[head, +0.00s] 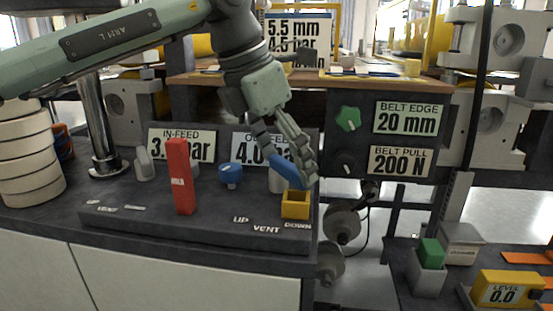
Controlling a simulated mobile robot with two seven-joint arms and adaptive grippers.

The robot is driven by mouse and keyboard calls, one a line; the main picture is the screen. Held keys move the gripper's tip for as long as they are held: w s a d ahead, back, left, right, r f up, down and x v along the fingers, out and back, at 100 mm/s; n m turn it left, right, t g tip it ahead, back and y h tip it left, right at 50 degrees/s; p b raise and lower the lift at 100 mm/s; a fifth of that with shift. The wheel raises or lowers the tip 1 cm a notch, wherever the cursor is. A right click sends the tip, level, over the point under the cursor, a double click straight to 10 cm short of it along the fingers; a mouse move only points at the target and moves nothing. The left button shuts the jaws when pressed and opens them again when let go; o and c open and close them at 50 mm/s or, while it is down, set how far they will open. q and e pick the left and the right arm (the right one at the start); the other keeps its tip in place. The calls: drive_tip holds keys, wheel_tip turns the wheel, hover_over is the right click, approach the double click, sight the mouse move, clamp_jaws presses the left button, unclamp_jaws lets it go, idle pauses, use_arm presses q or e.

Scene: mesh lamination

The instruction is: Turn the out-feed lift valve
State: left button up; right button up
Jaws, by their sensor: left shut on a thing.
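The out-feed lift valve has a blue handle (286,173) on a light base at the right end of the dark console, below the OUT-FEED sign (248,146), which is partly hidden by my arm. The markings UP, VENT and DOWN are on the console in front of it. My left gripper (299,178) comes down from above and is shut on the blue handle, its fingers hiding part of it. The handle slopes down to the right, towards the DOWN side. My right gripper is not in view.
A red HOLD block (180,177), a blue knob (230,175) and a grey in-feed lever (144,164) stand left of the valve. A yellow open block (295,205) is just in front of it. A green knob (348,118) is on the panel at right.

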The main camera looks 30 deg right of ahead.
use_arm(q)
drive_tip(key=o, duration=1.6)
drive_tip(key=v, duration=1.2)
